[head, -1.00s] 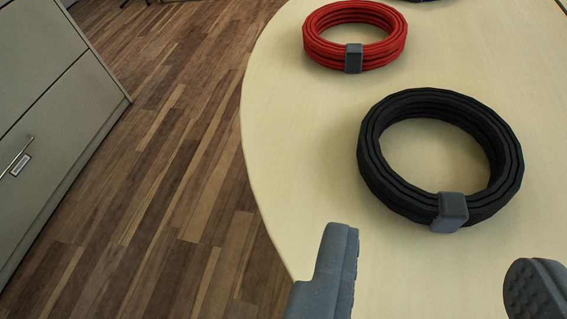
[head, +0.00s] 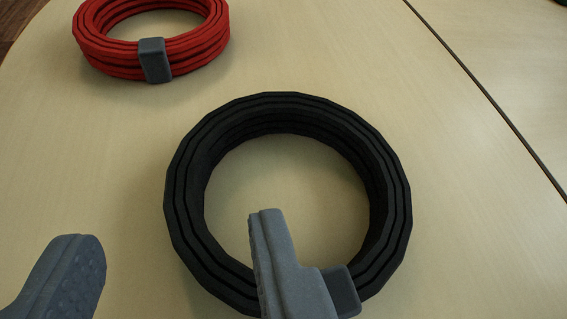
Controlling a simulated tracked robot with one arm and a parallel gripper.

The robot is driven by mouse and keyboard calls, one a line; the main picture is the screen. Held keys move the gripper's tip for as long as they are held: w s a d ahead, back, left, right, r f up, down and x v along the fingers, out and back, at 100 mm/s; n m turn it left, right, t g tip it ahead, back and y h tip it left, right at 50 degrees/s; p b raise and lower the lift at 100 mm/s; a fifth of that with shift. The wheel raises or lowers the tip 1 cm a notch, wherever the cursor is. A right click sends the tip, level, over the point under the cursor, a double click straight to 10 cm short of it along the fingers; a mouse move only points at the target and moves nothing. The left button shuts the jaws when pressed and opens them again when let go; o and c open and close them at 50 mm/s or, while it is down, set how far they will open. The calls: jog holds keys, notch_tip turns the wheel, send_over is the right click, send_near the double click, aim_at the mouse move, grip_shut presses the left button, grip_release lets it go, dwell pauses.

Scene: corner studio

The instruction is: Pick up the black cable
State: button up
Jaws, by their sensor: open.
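The black cable (head: 390,200) is a thick coil lying flat on the light wooden table, in the middle of the head view. A grey clip (head: 343,290) binds it at its near side, partly hidden by a finger. My gripper (head: 180,230) is open and empty. Its right finger overlaps the near part of the coil in the picture, with its tip over the ring's hollow. Its left finger is to the left, outside the ring. I cannot tell how high the fingers are above the table.
A red cable coil (head: 105,53) with a grey clip lies at the upper left of the table (head: 480,220). A dark seam runs across the tabletop at the right. Dark floor shows at the top left corner. The table right of the black coil is clear.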

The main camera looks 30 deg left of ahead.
aim_at(184, 204)
jog(key=x, duration=0.1)
jog(key=b+x, duration=0.1)
jog(key=x, duration=0.1)
jog(key=shift+f, duration=0.4)
jog(key=shift+w+a+f+b, duration=0.3)
jog(key=shift+w+a, duration=0.1)
jog(key=shift+a, duration=0.1)
jog(key=shift+r, duration=0.1)
grip_shut()
